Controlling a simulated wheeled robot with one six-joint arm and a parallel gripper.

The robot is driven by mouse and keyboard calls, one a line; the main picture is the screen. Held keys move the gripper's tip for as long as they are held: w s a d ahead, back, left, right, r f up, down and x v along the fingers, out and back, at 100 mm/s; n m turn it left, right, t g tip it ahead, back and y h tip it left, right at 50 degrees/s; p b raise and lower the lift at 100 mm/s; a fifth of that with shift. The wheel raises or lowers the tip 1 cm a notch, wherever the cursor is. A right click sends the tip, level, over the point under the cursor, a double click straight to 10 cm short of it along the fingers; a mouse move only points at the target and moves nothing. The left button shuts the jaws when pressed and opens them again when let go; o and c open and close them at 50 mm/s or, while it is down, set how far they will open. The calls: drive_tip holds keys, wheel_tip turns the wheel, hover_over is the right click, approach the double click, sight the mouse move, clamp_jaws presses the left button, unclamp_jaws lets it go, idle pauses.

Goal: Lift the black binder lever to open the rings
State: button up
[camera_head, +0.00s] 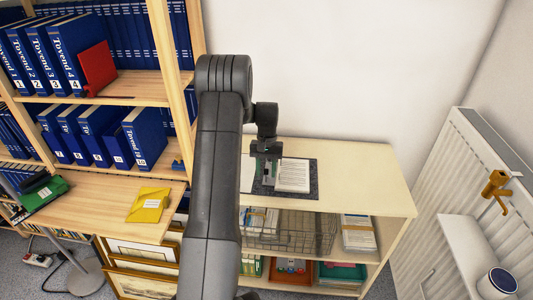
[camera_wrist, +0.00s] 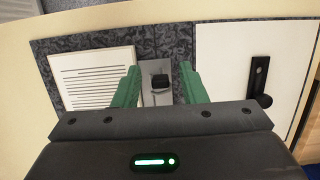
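An open binder with a dark marbled cover (camera_wrist: 110,38) lies on the low shelf unit's top. A printed sheet (camera_wrist: 95,80) lies on its left part in the wrist view; the sheet also shows in the head view (camera_head: 293,176). A small black piece, seemingly the lever's end (camera_wrist: 160,82), sits on a grey metal plate at the binder's middle. My gripper (camera_wrist: 158,80) is open, its green fingers on either side of that black piece with gaps visible. Contact and height are unclear. In the head view my gripper (camera_head: 265,175) hides the binder's middle.
A white panel (camera_wrist: 225,75) carries a black bar with a round end (camera_wrist: 260,80) at the right. The pale shelf top (camera_head: 360,180) is clear right of the binder. A white radiator (camera_head: 455,200) stands further right; a bookcase (camera_head: 130,85) stands left.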

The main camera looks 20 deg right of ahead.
drive_tip(key=b+v, duration=0.1)
drive_tip(key=v, duration=1)
drive_tip(key=shift+r, duration=0.3)
drive_tip(key=shift+f, duration=0.1)
drive_tip(key=p+x, duration=0.1)
drive_tip(key=x, duration=1.2)
drive_tip(key=shift+s+f, duration=0.1)
drive_tip(key=shift+f, duration=0.2)
